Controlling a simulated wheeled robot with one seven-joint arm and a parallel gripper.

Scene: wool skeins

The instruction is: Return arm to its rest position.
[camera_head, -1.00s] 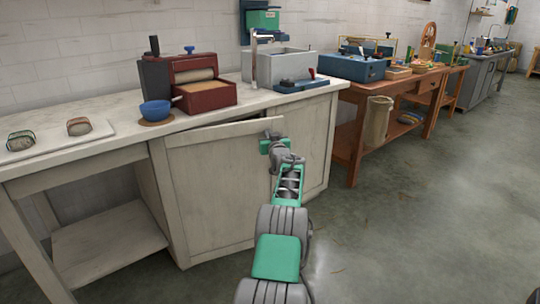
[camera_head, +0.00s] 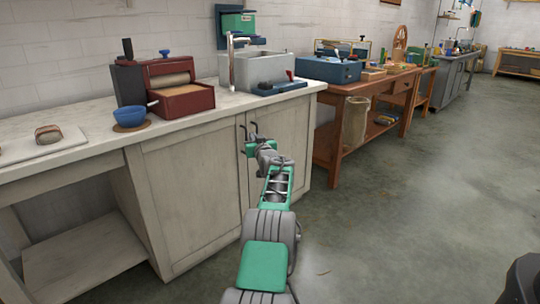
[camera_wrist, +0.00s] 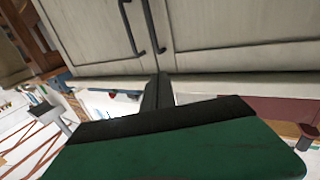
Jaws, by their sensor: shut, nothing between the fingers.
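My arm (camera_head: 268,225) reaches forward from the bottom of the head view toward the white cabinet. My gripper (camera_head: 248,132) is in front of the cabinet doors, near their dark handles, and is small in that view. In the wrist view my gripper (camera_wrist: 158,90) shows its dark fingers together, shut and empty. The two cabinet handles (camera_wrist: 141,27) are beyond the fingertips, and I see no contact. The left cabinet door (camera_head: 195,195) looks shut, flush with the front.
The worktop (camera_head: 75,150) holds a blue bowl (camera_head: 130,116), a red roller machine (camera_head: 180,100) and a grey sink (camera_head: 262,68). A wooden table (camera_head: 340,88) with a blue box stands to the right. The concrete floor (camera_head: 400,200) is open at right.

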